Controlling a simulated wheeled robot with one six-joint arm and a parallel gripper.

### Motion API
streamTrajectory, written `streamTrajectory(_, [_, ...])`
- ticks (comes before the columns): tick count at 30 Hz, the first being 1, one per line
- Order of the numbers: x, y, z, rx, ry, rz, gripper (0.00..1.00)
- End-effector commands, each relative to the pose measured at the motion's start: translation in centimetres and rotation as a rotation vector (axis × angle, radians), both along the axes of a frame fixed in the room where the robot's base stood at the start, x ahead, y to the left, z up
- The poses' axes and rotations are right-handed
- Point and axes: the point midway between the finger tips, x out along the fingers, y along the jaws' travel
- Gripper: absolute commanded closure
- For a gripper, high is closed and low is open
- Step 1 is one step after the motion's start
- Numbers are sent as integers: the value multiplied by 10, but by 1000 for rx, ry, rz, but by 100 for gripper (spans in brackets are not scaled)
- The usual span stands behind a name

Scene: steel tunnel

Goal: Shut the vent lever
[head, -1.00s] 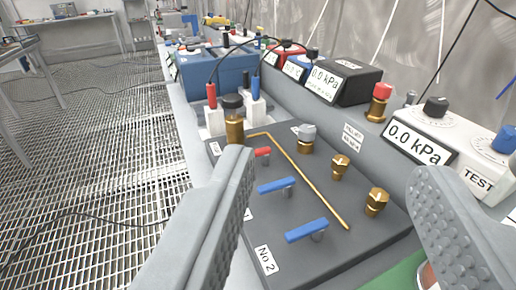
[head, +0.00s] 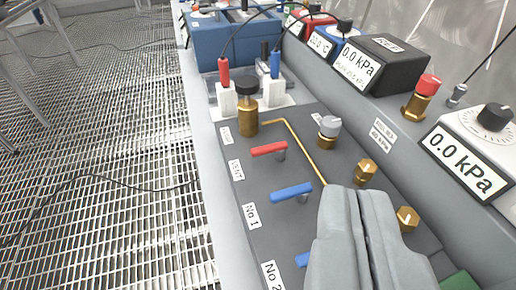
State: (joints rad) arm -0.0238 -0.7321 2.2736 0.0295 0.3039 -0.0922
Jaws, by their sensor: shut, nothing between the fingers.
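The vent lever is the red-handled lever (head: 269,149) beside the VENT label (head: 236,170) on the dark grey panel (head: 215,150). Its handle lies roughly across the panel, on a short metal stem. A blue lever (head: 291,192) by the label No 1 sits nearer. A second blue lever (head: 302,259) by No 2 is mostly hidden behind my gripper. My gripper (head: 352,192) is shut and empty, at the lower right over the near part of the panel. It is apart from the red lever, to its right and nearer to me.
A brass post with black cap (head: 247,112) stands behind the red lever. A thin brass pipe (head: 300,146) runs right of it. Brass valves (head: 366,172) line the right side. Gauge boxes (head: 371,68) stand on the right ledge. Grated floor (head: 110,180) lies left.

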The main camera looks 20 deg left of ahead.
Motion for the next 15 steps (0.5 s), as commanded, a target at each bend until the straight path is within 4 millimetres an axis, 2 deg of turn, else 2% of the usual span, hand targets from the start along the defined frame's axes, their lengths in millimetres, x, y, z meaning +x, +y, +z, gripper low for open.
streamTrajectory(3, [22, 4, -2, -18, 64, 17, 100])
streamTrajectory(15, [87, 22, -16, -81, 278, 89, 100])
